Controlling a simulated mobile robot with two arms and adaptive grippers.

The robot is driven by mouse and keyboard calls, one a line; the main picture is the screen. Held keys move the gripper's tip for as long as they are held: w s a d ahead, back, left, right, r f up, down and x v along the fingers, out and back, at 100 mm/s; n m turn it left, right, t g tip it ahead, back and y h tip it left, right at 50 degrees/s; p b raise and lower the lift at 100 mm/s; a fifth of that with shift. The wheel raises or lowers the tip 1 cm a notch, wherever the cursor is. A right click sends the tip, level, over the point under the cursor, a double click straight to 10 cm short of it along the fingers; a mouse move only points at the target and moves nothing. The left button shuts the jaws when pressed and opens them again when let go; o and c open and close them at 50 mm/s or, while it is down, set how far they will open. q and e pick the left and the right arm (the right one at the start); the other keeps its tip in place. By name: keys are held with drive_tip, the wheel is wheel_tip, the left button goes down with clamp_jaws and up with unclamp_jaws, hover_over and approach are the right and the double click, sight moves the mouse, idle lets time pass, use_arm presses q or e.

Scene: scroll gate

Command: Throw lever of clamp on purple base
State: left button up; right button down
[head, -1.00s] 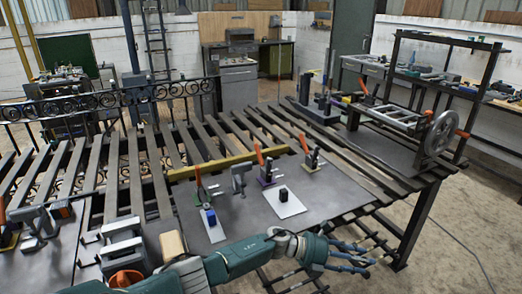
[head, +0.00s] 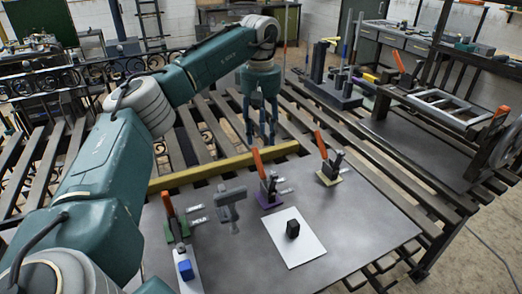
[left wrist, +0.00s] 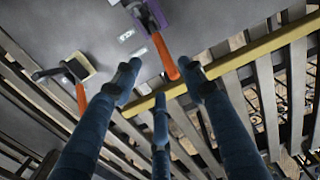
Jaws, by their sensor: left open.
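The toggle clamp (head: 269,186) on the purple base (head: 266,203) stands on the grey plate, with its orange lever (head: 257,161) pointing up. In the left wrist view its orange lever (left wrist: 165,56) reaches down from the purple base (left wrist: 152,16), near my fingers in the picture. My left gripper (head: 261,138) is open and empty, fingers pointing down, behind the yellow bar and above the slats. In the left wrist view its fingers (left wrist: 160,98) are spread. It appears apart from the lever. My right gripper is not in view.
Other orange-levered clamps stand on a yellow base (head: 329,178) to the right and a green base (head: 178,230) to the left. A grey clamp (head: 229,204) stands between. A yellow bar (head: 222,167) runs behind them. A white card with a black block (head: 292,229) lies in front.

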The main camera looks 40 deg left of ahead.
sight(260, 159)
use_arm(q)
drive_tip(key=shift+w+a+f, duration=0.15)
drive_tip(key=shift+a+f, duration=0.5)
drive_tip(key=shift+f, duration=0.1)
drive_tip(key=f, duration=0.2)
drive_tip(key=d+f+p, duration=0.1)
drive_tip(key=f, duration=0.1)
drive_tip(key=shift+s+d, duration=0.1)
drive_tip(key=shift+s, duration=0.2)
drive_tip(key=f, duration=0.4)
drive_tip(key=shift+w+a+p, duration=0.2)
drive_tip(key=shift+a+p, duration=0.05)
drive_tip(key=shift+p, duration=0.05)
drive_tip(key=shift+d+f, duration=0.1)
drive_tip(key=shift+f, duration=0.35)
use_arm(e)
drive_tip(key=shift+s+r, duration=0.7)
use_arm(q)
clamp_jaws()
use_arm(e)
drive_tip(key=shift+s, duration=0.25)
